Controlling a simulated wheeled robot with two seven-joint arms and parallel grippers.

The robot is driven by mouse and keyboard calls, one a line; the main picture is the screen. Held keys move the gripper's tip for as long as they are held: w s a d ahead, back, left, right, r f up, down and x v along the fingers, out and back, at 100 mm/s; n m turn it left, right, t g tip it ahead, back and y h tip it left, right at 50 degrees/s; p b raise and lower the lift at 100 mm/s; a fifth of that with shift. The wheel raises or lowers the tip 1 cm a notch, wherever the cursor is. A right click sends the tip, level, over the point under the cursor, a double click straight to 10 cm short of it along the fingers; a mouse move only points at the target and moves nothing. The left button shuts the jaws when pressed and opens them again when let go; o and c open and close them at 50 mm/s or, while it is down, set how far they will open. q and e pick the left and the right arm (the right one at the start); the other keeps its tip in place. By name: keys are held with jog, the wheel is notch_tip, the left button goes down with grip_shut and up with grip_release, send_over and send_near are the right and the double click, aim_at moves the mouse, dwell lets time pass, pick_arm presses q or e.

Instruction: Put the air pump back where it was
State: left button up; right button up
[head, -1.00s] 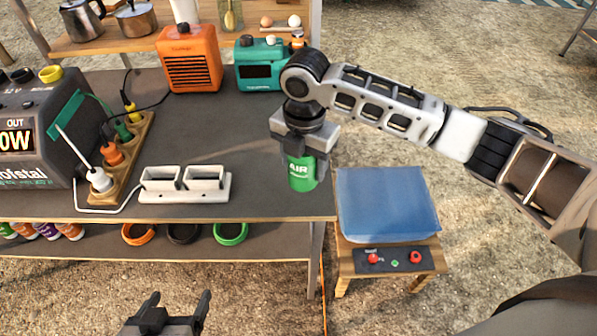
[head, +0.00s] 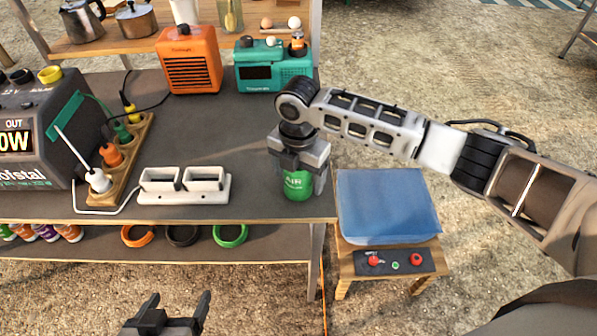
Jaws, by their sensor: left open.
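The air pump (head: 299,186) is a green cylinder marked AIR, upright at the right front part of the grey tabletop (head: 240,140). My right gripper (head: 298,174) comes down from above and is shut on it, hiding its upper part. I cannot tell whether the pump's base touches the tabletop. My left gripper (head: 180,300) is at the bottom of the view, in front of the table and low, open and empty.
A white two-slot holder (head: 184,186) stands left of the pump. A wooden socket strip (head: 120,160) and a power station (head: 35,130) are further left. An orange heater (head: 188,60) and a teal radio (head: 260,68) stand behind. A stool with a blue cushion (head: 388,200) is at right.

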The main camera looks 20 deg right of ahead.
notch_tip(320, 180, up, 12)
jog(key=shift+r+p, duration=0.2)
jog(key=shift+p, duration=0.15)
dwell(0.4)
dwell(0.3)
jog(key=s+a+f+m+t+y, duration=0.2)
jog(key=s+a+f+m+y, duration=0.3)
jog(key=s+f+m, duration=0.6)
jog(key=s+d+f+m+t+h, duration=0.15)
jog(key=s+d+m+h, duration=0.35)
jog(key=s+d+m, duration=0.75)
jog(key=w+a+f+t+y, duration=0.3)
jog(key=w+a+f+t, duration=0.2)
jog(key=a+t, duration=0.2)
jog(key=shift+w, duration=0.4)
